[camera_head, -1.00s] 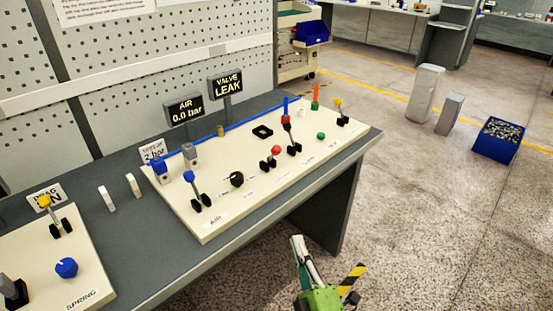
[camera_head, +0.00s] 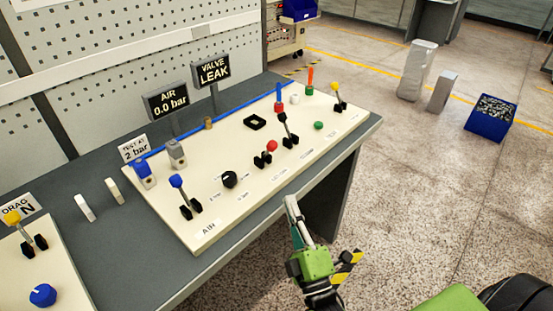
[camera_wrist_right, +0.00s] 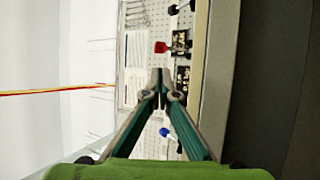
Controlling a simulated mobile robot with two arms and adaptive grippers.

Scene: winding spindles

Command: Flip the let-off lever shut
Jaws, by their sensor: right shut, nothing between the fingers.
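The cream air panel (camera_head: 235,208) on the bench carries several levers; their small labels are unreadable, so I cannot tell which is the let-off lever. A blue-tipped lever (camera_head: 177,184) stands at its near left end, a red-knobbed one (camera_head: 271,147) mid-panel, a black-handled one (camera_head: 283,122) behind it, and a yellow-tipped one (camera_head: 335,92) at the far right. My right gripper (camera_head: 292,205) is shut and empty, in front of the bench's front edge. In the right wrist view its fingertips (camera_wrist_right: 161,74) meet, with a red knob (camera_wrist_right: 160,47) beyond them. My left gripper is out of view.
Signs read AIR 0.0 bar (camera_head: 167,101) and VALVE LEAK (camera_head: 212,71). A second panel with a yellow lever (camera_head: 14,219) and blue knob (camera_head: 43,295) is at the left.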

